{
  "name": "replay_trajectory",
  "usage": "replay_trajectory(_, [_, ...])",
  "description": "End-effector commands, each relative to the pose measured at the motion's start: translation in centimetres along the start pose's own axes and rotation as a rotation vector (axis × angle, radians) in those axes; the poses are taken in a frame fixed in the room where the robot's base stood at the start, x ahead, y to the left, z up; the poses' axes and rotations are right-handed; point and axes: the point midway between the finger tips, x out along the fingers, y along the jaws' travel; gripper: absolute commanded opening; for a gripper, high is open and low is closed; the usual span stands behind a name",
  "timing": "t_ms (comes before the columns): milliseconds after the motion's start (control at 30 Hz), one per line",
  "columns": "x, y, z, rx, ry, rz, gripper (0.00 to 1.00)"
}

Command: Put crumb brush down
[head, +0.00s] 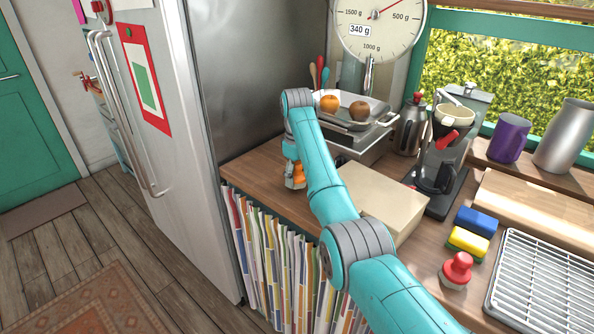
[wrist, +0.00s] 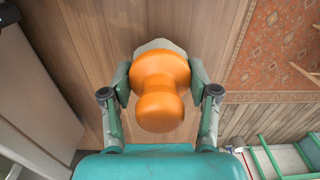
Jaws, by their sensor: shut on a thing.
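The crumb brush (wrist: 162,84) has a round orange knob handle and a pale base, which shows partly beyond the knob in the wrist view. My gripper (wrist: 160,76) is shut on it, with one finger on each side. In the head view the orange of the brush (head: 299,173) shows low under my wrist, over the wooden counter (head: 248,168) between the fridge and a pale box. I cannot tell whether its base touches the counter.
The fridge (head: 155,110) stands left of my gripper. The pale box (head: 385,196) and the scale tray with fruit (head: 352,121) are close on the right. A red-knobbed tool (head: 457,268), sponges (head: 468,242) and a rack (head: 545,285) lie farther right. Bare counter surrounds the brush.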

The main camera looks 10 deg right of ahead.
Motion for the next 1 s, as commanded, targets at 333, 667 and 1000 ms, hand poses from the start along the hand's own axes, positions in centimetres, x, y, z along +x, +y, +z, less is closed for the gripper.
replay_trajectory(333, [0.1,0.0,0.0,0.0,0.001,0.0,0.27])
replay_trajectory(667, [1.0,0.0,0.0,0.001,0.0,0.0,0.27])
replay_trajectory(1000, [1.5,0.0,0.0,0.002,0.001,0.0,0.27])
